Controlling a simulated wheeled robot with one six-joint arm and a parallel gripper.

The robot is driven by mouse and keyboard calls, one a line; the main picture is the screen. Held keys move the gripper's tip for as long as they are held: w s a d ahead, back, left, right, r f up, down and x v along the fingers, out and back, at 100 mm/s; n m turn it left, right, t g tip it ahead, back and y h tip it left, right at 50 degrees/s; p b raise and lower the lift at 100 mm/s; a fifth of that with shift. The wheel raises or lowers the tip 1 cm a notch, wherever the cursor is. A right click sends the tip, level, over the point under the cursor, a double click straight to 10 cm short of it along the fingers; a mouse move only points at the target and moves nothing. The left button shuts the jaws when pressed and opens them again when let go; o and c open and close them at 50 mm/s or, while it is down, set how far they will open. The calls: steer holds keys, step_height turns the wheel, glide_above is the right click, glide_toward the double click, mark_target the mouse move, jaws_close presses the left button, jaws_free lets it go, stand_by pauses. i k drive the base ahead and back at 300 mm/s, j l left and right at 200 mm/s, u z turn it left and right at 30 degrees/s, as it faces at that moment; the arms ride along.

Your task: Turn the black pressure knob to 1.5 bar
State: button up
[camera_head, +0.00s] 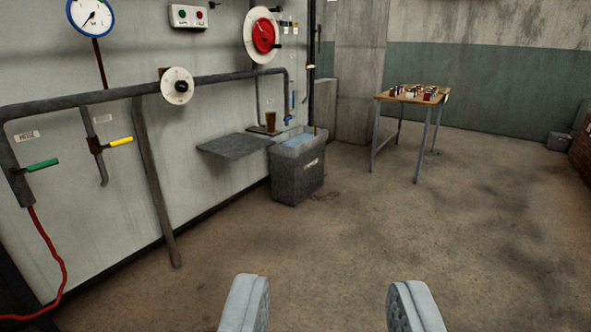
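The black pressure knob (181,86) sits at the centre of a round white dial plate (170,93) on the grey pipe along the wall. The dial's marks are too small to read. A round blue-rimmed gauge (90,17) with a white face hangs on the wall at the upper left, above the pipe. Its needle shows, but its numbers cannot be read. My gripper (328,305) is at the bottom of the view, with its two grey fingers wide apart and nothing between them. It is well away from the knob, which is up and to the left.
A green-handled valve (42,165), a yellow-handled valve (121,141) and a red hose (57,255) are at the left. A table (380,96) stands farther back. The floor (430,230) is clear.

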mark_target(181, 86)
steer(key=i+l+z, duration=0.1)
steer(key=i, duration=0.8)
steer(key=i+l+z, duration=0.15)
steer(key=i, duration=0.75)
steer(key=i+l+u, duration=0.15)
steer(key=i+u, duration=0.25)
steer(key=i, duration=0.15)
steer(key=i+l+u, duration=0.4)
steer(key=i, duration=0.15)
steer(key=i+l+u, duration=0.4)
steer(key=i+j, duration=0.05)
steer(key=i, duration=0.05)
